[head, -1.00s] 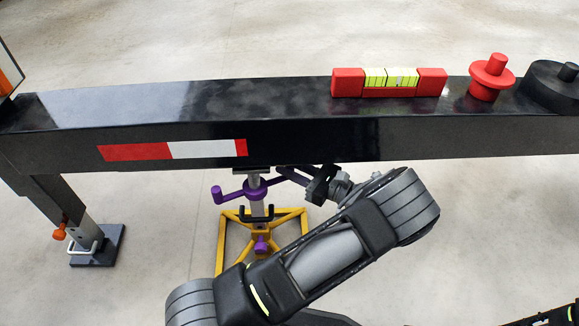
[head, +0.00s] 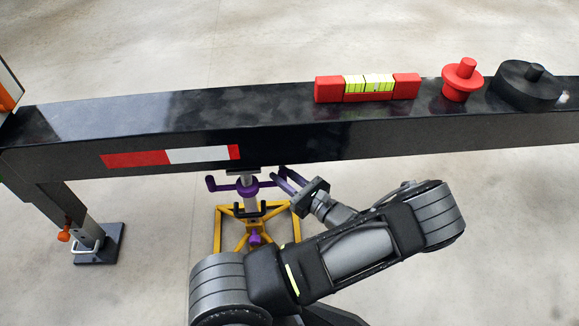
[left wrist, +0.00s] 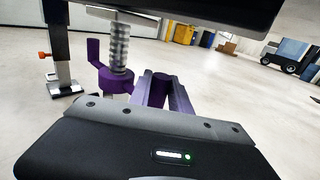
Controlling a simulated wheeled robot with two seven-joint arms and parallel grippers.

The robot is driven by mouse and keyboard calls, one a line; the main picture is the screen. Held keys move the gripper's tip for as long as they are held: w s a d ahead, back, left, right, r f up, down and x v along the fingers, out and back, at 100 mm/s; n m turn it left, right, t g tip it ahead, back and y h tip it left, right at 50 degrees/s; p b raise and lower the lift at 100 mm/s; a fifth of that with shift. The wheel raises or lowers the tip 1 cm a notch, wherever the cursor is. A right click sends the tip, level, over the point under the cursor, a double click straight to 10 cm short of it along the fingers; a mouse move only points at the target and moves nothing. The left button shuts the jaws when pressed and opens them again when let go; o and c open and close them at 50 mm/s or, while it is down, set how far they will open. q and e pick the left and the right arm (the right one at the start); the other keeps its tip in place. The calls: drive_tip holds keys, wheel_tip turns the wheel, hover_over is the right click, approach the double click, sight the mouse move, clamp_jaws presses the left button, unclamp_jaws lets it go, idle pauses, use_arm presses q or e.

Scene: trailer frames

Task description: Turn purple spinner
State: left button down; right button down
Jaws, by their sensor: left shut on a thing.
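The purple spinner (head: 247,189) sits on a grey threaded post under the black beam, with an upright handle at its left end. It also shows in the left wrist view (left wrist: 117,80), left of my fingers. My left gripper (head: 281,176) reaches in from the right side of the spinner, below the beam. Its fingers are shut on the right-hand end of the spinner; the exact contact is small and partly hidden. The fingers also show in the left wrist view (left wrist: 160,88). My right gripper is not in view.
The black beam (head: 290,145) runs across just above my gripper. A yellow stand (head: 218,235) holds the post. A red level (head: 367,88), a red knob (head: 462,80) and a black disc (head: 527,87) sit on the beam. A support leg (head: 97,243) stands at left.

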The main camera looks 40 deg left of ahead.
use_arm(q)
drive_tip(key=c, duration=1.2)
unclamp_jaws()
drive_tip(key=d+p, duration=0.1)
drive_tip(key=d, duration=0.6)
drive_tip(key=shift+p, duration=0.35)
drive_tip(key=shift+s+d, duration=0.15)
drive_tip(key=shift+d, duration=0.25)
